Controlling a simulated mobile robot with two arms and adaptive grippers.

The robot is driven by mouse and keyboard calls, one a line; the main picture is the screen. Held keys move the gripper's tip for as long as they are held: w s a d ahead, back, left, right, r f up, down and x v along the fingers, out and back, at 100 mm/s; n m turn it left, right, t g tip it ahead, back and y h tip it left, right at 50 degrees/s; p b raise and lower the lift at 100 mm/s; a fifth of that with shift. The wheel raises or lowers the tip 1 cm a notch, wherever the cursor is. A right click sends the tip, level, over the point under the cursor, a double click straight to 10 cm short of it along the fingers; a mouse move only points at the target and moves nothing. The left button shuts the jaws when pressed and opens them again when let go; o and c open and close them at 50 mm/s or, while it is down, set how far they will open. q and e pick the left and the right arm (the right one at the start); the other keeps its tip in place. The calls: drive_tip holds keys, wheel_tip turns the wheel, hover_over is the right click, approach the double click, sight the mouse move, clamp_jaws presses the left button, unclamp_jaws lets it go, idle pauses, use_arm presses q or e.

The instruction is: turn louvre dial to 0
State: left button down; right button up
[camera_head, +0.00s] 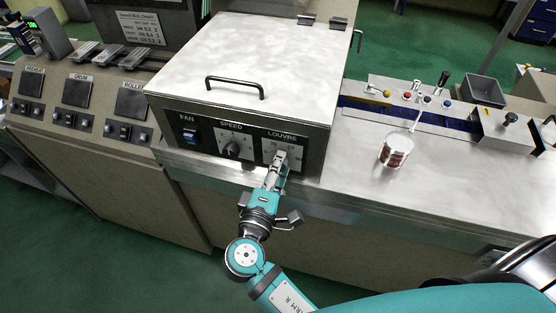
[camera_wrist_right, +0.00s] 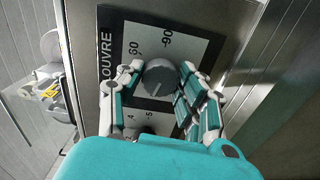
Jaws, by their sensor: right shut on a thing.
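The louvre dial (camera_wrist_right: 160,76) is a round grey knob on a white scale plate (camera_wrist_right: 190,45) marked 60 and 90, with the word LOUVRE along one side. In the wrist view my right gripper (camera_wrist_right: 161,79) has one finger on each side of the knob and is shut on it. A pale line shows on the knob, but I cannot tell its exact reading. In the head view my right gripper (camera_head: 280,162) reaches the LOUVRE plate (camera_head: 296,158) at the right of the panel and hides most of the dial. My left gripper is not in view.
The FAN switch (camera_head: 191,135) and SPEED dial (camera_head: 233,147) sit left of the louvre. A metal lid (camera_head: 255,55) with a black handle (camera_head: 235,86) is above. A cup (camera_head: 396,152) stands on the bench at right. The floor in front is clear.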

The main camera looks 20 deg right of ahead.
drive_tip(key=shift+r+n+p, duration=0.15)
drive_tip(key=shift+n+p, duration=0.55)
drive_tip(key=shift+n, duration=0.5)
